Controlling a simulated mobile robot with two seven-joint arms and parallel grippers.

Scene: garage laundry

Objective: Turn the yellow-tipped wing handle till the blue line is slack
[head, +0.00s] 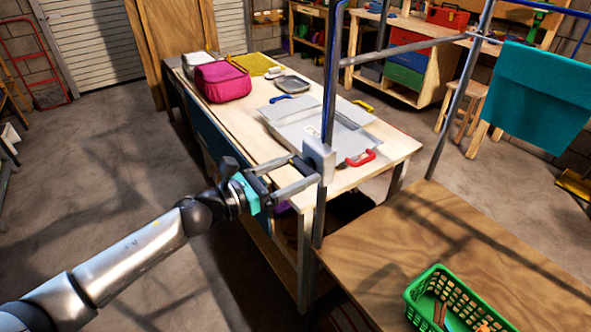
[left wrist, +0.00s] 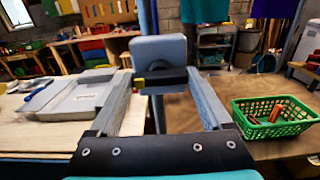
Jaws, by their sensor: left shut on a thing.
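The wing handle (left wrist: 165,77) is a dark bar with a yellow tip at its left end in the left wrist view. It lies roughly level across the front of a grey box (left wrist: 158,50). This box (head: 319,160) is fixed to an upright metal post in the head view. The blue line (head: 329,100) runs along the post and shows again at the top right. I cannot tell its tension. My right gripper is not in view.
A teal cloth (head: 545,95) hangs at the right. A green basket (head: 456,300) with pegs stands on the brown wooden top (head: 440,235). A pale workbench (head: 385,165) behind the post holds a grey case (head: 312,135) and a pink bag (head: 221,82).

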